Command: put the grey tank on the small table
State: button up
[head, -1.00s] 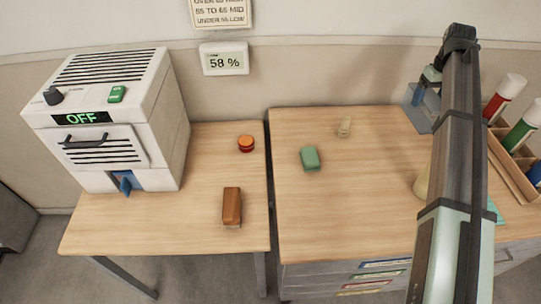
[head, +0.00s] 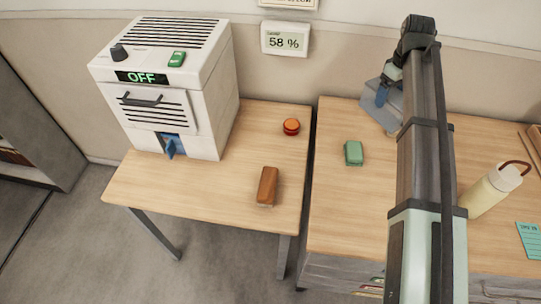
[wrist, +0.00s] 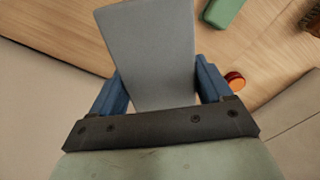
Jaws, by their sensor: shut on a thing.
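The grey tank (head: 372,105) is a translucent grey box at the back of the right-hand desk area in the head view. My gripper (wrist: 160,85) is shut on it, with a blue finger on each side; the tank (wrist: 150,40) extends away from the fingers in the wrist view. It appears lifted, but its exact height is unclear. My arm hides part of the tank in the head view. The small table (head: 215,190) is the wooden table on the left.
A white machine (head: 180,95) reading OFF stands on the small table, with a red-orange button (head: 291,126) and a brown brush (head: 267,186). The table's front middle is clear. The right desk (head: 335,215) holds a green block (head: 353,152) and a cream bottle (head: 493,190). A narrow gap separates the tables.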

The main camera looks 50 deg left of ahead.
jog(key=s+a+f+m, duration=0.3)
jog(key=s+a+m, duration=0.1)
jog(key=s+a, duration=1.05)
jog(key=s+a+f+m, duration=0.2)
jog(key=s+a+m, duration=0.2)
jog(key=s+a, duration=1)
jog(key=shift+w+a+f, duration=0.1)
jog(key=shift+a+f, duration=0.05)
jog(key=shift+f, duration=1.45)
jog(key=shift+w+a+f, duration=0.1)
jog(key=shift+a+f, duration=0.05)
jog(key=shift+f, duration=1.45)
jog(key=shift+w+a+f, duration=0.1)
jog(key=shift+a+f, duration=0.05)
jog(key=shift+f, duration=1.45)
jog(key=shift+f, duration=0.1)
jog(key=o, duration=1.1)
jog(key=shift+c, duration=0.2)
notch_tip(320, 180, up, 12)
